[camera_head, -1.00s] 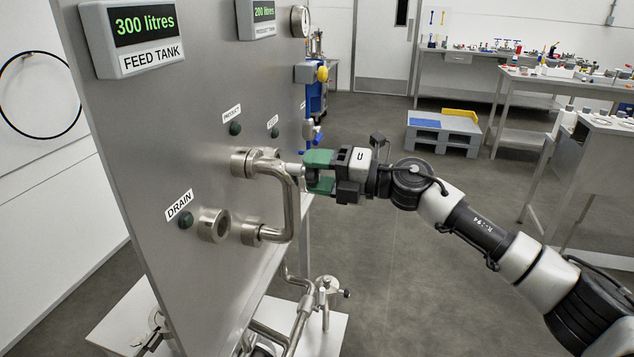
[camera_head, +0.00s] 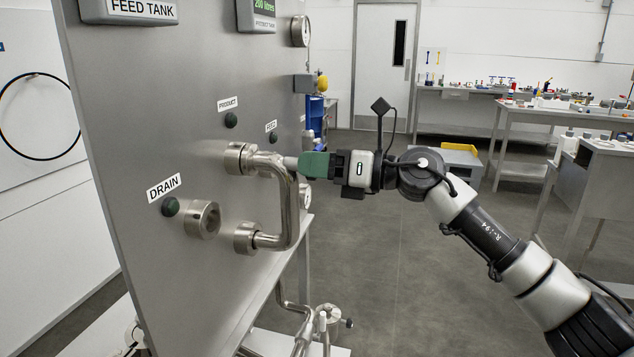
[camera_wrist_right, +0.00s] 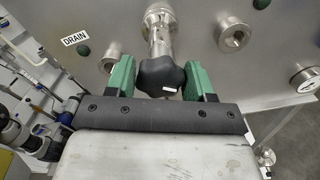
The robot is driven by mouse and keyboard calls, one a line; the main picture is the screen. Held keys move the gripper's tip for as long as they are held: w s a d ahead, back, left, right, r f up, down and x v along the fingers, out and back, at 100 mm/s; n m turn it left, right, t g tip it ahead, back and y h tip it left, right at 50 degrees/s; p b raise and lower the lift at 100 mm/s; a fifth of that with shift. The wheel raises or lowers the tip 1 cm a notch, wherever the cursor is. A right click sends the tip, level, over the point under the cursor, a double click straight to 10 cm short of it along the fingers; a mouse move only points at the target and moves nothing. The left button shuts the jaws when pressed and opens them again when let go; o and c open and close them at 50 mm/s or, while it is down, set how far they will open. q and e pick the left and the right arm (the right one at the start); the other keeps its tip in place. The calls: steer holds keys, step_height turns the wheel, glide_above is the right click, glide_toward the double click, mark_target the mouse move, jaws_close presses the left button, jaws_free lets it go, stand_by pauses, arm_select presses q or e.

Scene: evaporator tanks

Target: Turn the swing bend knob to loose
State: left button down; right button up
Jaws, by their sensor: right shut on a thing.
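The swing bend is a bent steel pipe (camera_head: 292,212) joined to two ports on the grey panel. It also shows in the wrist view (camera_wrist_right: 158,30). Its black knob (camera_wrist_right: 160,75) sits at the bend's near end in the wrist view. My right gripper (camera_head: 302,165) is level with the upper leg of the bend, with green fingers. In the wrist view the right gripper (camera_wrist_right: 159,78) has one finger on each side of the knob and is shut on it. In the head view the fingers hide the knob. My left gripper is not in view.
The panel (camera_head: 150,120) carries a free port (camera_head: 203,220) beside the DRAIN label (camera_head: 164,187). Pipes and a valve (camera_head: 328,320) stand below. Benches with small items (camera_head: 540,105) are at the back right. The floor between is clear.

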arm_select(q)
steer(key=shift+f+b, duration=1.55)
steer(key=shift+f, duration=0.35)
arm_select(e)
steer(key=shift+f+n, duration=0.2)
steer(key=shift+n, duration=1.8)
steer(key=o, duration=0.9)
steer(key=shift+r, duration=0.1)
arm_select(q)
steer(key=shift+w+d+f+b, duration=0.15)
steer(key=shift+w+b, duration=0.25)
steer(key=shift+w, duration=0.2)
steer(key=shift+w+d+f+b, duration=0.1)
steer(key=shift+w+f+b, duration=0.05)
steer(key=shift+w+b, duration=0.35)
arm_select(e)
steer(key=shift+v, duration=5.45)
